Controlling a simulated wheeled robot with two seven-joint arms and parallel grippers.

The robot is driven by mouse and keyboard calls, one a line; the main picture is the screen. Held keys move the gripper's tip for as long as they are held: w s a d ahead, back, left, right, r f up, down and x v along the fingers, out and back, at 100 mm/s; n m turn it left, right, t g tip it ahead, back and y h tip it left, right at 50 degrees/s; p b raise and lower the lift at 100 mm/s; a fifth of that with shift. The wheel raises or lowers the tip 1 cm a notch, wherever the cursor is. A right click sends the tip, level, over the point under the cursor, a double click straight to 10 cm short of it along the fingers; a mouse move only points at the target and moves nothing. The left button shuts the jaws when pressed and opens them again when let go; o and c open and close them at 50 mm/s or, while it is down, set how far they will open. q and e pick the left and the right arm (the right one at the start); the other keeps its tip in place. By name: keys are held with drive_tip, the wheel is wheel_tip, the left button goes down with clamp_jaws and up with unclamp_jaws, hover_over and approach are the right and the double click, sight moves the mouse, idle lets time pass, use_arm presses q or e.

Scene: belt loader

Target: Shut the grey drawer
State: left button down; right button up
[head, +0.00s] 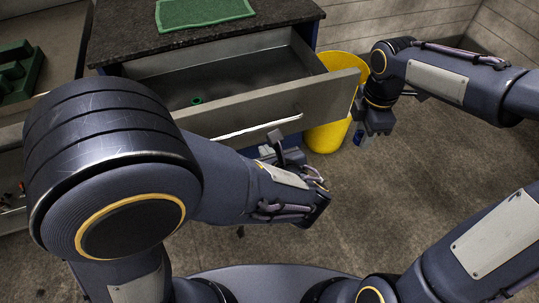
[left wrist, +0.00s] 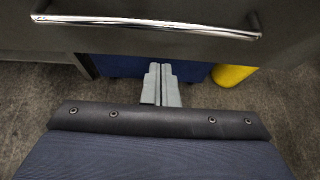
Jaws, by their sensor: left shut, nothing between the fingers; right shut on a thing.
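The grey drawer (head: 245,115) is pulled out of the cabinet under a dark stone top, and its inside shows. Its bar handle (head: 257,128) runs along the front and also shows in the left wrist view (left wrist: 145,27). My left gripper (head: 274,138) is shut and empty, close in front of the drawer front and below the handle. In the left wrist view its fingers (left wrist: 161,84) are together; whether they touch the front I cannot tell. My right gripper (head: 364,132) is right of the drawer, shut on a small bluish thing (head: 359,138), mostly hidden by the fingers.
A small green ring (head: 197,101) lies in the drawer. A yellow bin (head: 328,137) stands right of the cabinet, by the drawer's corner. A green mat (head: 204,11) lies on the stone top (head: 130,30). Green parts (head: 18,70) sit at far left. Floor in front is clear.

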use_arm(q)
drive_tip(key=shift+w+r+x, duration=0.15)
drive_tip(key=shift+r+x, duration=0.15)
drive_tip(key=shift+x, duration=1.05)
drive_tip(key=shift+w+r+x, duration=0.15)
drive_tip(key=shift+r+x, duration=0.15)
drive_tip(key=shift+x, duration=1.1)
drive_tip(key=shift+w+r+x, duration=0.2)
drive_tip(key=shift+r+x, duration=0.05)
drive_tip(key=shift+x, duration=1.1)
use_arm(e)
drive_tip(key=shift+f, duration=0.3)
use_arm(q)
drive_tip(key=shift+a, duration=0.15)
